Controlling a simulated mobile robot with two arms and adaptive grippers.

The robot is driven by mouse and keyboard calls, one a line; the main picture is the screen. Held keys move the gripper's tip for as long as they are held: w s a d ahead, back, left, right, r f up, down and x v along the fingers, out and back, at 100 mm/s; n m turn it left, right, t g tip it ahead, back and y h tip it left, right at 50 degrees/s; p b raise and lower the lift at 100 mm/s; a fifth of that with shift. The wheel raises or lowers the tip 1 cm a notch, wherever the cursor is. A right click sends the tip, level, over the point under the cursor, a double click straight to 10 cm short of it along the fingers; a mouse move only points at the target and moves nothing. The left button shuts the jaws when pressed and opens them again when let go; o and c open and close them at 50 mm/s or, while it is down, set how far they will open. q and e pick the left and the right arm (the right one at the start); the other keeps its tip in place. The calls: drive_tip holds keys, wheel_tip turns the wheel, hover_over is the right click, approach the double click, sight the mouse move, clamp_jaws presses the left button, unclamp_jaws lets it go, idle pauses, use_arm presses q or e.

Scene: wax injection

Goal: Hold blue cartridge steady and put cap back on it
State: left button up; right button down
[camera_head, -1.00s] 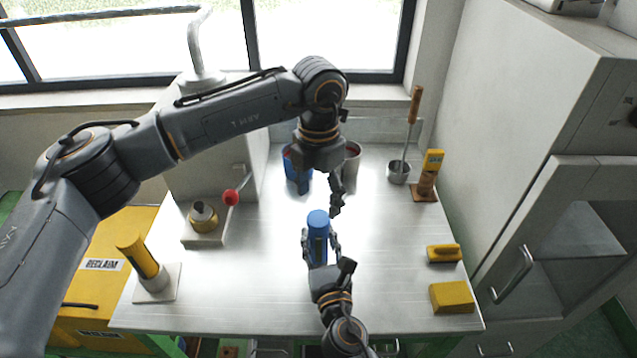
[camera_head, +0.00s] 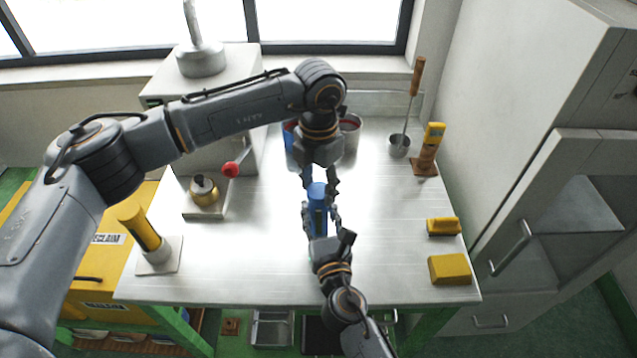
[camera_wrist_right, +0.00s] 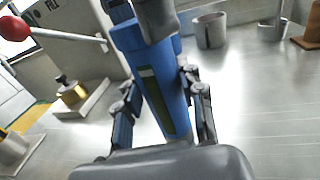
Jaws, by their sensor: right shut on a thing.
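The blue cartridge (camera_head: 317,204) stands upright over the middle of the table. My right gripper (camera_head: 320,222) is shut on its lower body. In the right wrist view the cartridge (camera_wrist_right: 160,85) shows a dark label strip between the two right fingers. My left gripper (camera_head: 320,181) points down from above, its fingers apart on either side of the cartridge's top. I cannot tell whether they touch it. A grey part of the left gripper hides the top in the wrist view. I cannot make out the cap as a separate piece.
A grey metal cup (camera_head: 350,130) stands behind my left gripper. A brass pot (camera_head: 204,191) and red-knobbed lever (camera_head: 231,170) are to the left. A ladle cup (camera_head: 398,146) and yellow blocks (camera_head: 450,269) are on the right. The table's (camera_head: 390,220) right-centre is clear.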

use_arm(q)
drive_tip(key=o, duration=1.3)
drive_tip(key=shift+o, duration=0.2)
drive_tip(key=shift+r, duration=0.15)
wheel_tip(320, 180, up, 12)
use_arm(e)
drive_tip(key=c, duration=0.7)
unclamp_jaws()
drive_tip(key=shift+c, duration=0.2)
